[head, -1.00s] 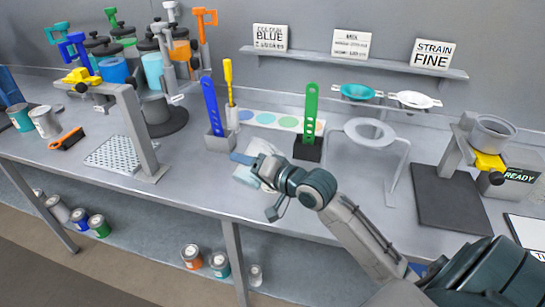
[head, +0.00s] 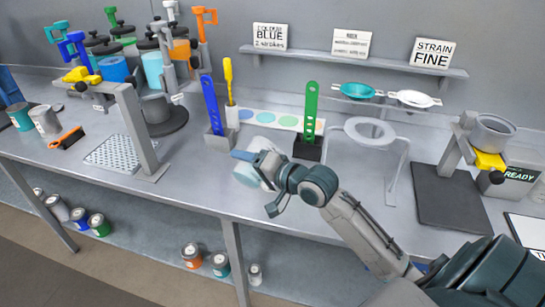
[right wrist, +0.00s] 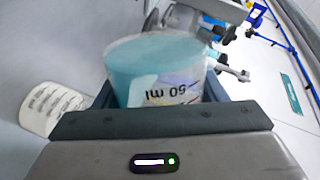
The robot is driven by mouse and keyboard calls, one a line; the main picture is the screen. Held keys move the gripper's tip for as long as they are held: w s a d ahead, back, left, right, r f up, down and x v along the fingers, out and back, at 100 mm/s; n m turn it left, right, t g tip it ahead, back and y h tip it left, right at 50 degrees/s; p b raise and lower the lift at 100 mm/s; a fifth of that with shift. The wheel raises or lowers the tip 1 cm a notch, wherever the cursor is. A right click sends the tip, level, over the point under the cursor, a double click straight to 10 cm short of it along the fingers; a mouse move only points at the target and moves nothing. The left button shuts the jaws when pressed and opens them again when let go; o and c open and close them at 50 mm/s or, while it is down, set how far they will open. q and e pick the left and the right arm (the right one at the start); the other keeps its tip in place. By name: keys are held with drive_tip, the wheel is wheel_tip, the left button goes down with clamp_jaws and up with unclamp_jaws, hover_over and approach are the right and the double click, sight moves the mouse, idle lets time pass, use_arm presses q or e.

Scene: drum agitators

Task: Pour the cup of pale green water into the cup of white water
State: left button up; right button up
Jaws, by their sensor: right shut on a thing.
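My right gripper (head: 252,166) is over the front part of the bench, shut on a clear cup (head: 246,177). In the right wrist view the cup (right wrist: 157,70) sits between the fingers, with pale green-blue water inside and an upside-down "50 ml" mark on its side. The gripper's dark edge hides the cup's lower part in that view. A white, cup-like thing with dark markings (right wrist: 52,108) stands to the left of the held cup there; I cannot tell whether it holds white water. My left gripper is not in view.
Behind the gripper are a blue strip in a grey holder (head: 212,108), a green strip in a black block (head: 310,115) and a colour card (head: 262,117). A ring stand (head: 370,132) is at right.

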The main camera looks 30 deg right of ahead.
drive_tip(key=shift+f+m, duration=0.1)
drive_tip(key=shift+m, duration=0.2)
drive_tip(key=shift+w+d+r+p, duration=0.1)
drive_tip(key=shift+r+p, duration=0.1)
drive_tip(key=shift+p, duration=0.15)
drive_tip(key=shift+w+d+r+m+p, duration=0.1)
drive_tip(key=shift+d+r+m+p, duration=0.2)
drive_tip(key=shift+p, duration=0.5)
drive_tip(key=shift+w+d+r+m+p, duration=0.1)
drive_tip(key=shift+d+m+p, duration=0.1)
drive_tip(key=shift+m+p, duration=0.35)
drive_tip(key=shift+w+d+r+m+g+y+p, duration=0.2)
drive_tip(key=shift+r+m+p, duration=0.25)
drive_tip(key=shift+p, duration=0.8)
drive_tip(key=shift+s+d+r+m+g+y+p, duration=0.1)
drive_tip(key=shift+r+m+g+y+p, duration=0.2)
drive_tip(key=shift+p, duration=0.95)
